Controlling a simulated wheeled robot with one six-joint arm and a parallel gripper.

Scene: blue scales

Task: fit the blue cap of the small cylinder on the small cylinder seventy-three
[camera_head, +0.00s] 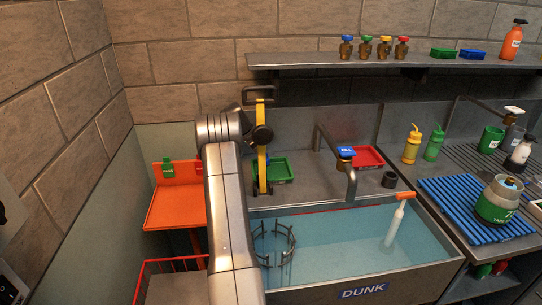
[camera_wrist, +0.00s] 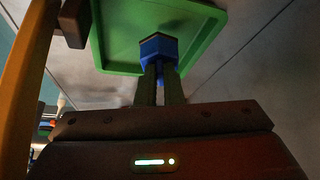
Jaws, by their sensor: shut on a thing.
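In the wrist view, my gripper (camera_wrist: 160,82) is shut on a small blue six-sided cap (camera_wrist: 158,47). The cap is over the green tray (camera_wrist: 212,30) in the picture; whether it touches the tray cannot be told. In the head view, my gripper and the held cap are not clearly made out behind my arm and a yellow upright thing. A small cylinder (camera_head: 497,203), with a green band and a grey top, stands upright on the blue slatted mat (camera_head: 455,205) at the right. Its label is only partly readable, with a 7 showing.
The yellow upright (camera_head: 262,172) stands close beside my wrist, by the green tray (camera_head: 282,167). A water-filled tank (camera_head: 345,262) lies in front, with a tap (camera_head: 350,182). A red tray (camera_head: 368,157) and bottles (camera_head: 412,143) stand behind. A shelf (camera_head: 330,60) runs above.

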